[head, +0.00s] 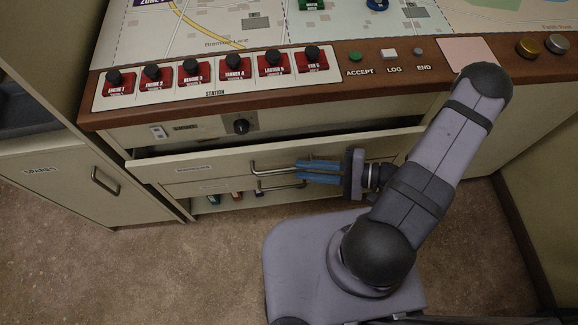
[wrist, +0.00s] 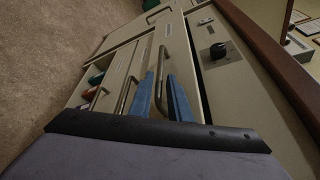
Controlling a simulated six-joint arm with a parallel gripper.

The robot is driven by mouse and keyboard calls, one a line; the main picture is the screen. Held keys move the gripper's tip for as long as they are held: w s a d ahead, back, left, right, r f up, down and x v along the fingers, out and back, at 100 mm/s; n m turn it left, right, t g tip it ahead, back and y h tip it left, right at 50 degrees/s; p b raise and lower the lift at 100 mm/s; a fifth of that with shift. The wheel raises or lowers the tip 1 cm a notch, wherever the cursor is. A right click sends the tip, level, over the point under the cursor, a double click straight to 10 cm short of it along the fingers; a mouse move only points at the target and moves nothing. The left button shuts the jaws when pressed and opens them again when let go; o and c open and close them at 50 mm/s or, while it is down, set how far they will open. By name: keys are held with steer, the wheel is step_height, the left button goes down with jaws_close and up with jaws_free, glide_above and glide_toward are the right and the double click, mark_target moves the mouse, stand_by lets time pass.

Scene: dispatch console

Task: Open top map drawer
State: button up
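The top map drawer (head: 215,164) is a beige front under the console. It stands partly out, with a dark gap along its upper edge, and also shows in the wrist view (wrist: 172,50). Its metal bar handle (head: 270,166) shows in the wrist view (wrist: 158,88) between the two blue fingers. My gripper (head: 298,171) reaches in from the right. Its fingers (wrist: 161,85) lie on either side of the bar and stand apart, with a visible gap. The far end of the handle is hidden by the fingers.
A second drawer with its own handle (head: 280,186) is just below, close to my lower finger. Below it are several small coloured items (head: 237,196). A knob (head: 241,126) sits above the drawer. A SPARES cabinet (head: 75,180) stands left. Carpet (head: 150,270) in front is clear.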

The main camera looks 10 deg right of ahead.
mark_target(289, 168)
steer(key=shift+x, duration=2.6)
jaws_close()
